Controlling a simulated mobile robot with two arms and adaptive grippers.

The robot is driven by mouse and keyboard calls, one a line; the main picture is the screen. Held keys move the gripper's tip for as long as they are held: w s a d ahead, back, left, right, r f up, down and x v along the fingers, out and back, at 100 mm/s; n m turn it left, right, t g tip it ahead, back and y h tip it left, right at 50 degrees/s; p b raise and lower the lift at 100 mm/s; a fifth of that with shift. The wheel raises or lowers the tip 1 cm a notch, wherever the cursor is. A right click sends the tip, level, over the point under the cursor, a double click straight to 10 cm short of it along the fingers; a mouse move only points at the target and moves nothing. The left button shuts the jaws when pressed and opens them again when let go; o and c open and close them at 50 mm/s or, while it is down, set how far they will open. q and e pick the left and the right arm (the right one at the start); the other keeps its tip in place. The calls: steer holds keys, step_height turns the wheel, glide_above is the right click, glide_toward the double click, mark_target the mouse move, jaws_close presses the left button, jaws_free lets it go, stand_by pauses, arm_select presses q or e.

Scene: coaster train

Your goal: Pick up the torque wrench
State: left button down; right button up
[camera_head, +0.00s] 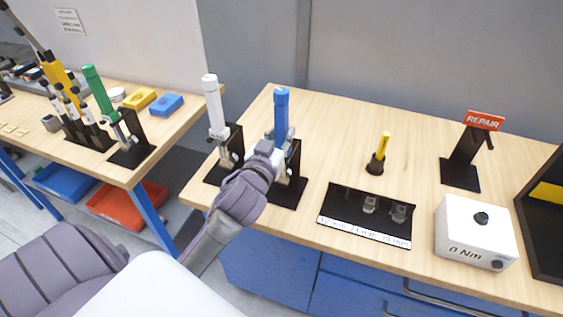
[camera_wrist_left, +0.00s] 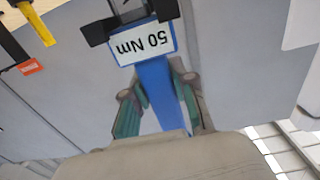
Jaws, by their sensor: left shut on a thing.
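A torque wrench with a blue handle (camera_head: 282,105) stands upright at a black stand (camera_head: 288,192) on the wooden bench. My left gripper (camera_head: 283,137) is shut on it, below the top of the handle. In the left wrist view the blue handle (camera_wrist_left: 155,80) lies between the green finger pads of my left gripper (camera_wrist_left: 160,103). A white label reading 50 Nm (camera_wrist_left: 143,44) shows at its far end, with black stand parts beside it. My gripper and arm hide part of the wrench's lower end in the head view. My right gripper is out of view.
A white-handled wrench (camera_head: 212,105) stands close on the left, a green one (camera_head: 97,88) on another bench. To the right are a black socket tray (camera_head: 345,205), a yellow-handled tool (camera_head: 383,145), a white 0 Nm box (camera_head: 474,235) and a REPAIR stand (camera_head: 463,160).

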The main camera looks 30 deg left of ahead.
arm_select(q)
steer(key=shift+r, duration=0.15)
steer(key=shift+r, duration=1.7)
steer(key=shift+b+v, duration=0.4)
steer(key=shift+v, duration=0.4)
steer(key=p, duration=0.4)
glide_toward(279, 125)
steer(key=w, duration=0.1)
steer(key=p+v, duration=0.3)
steer(key=v, duration=0.4)
steer(key=shift+s+a, duration=0.2)
steer(key=shift+s, duration=0.05)
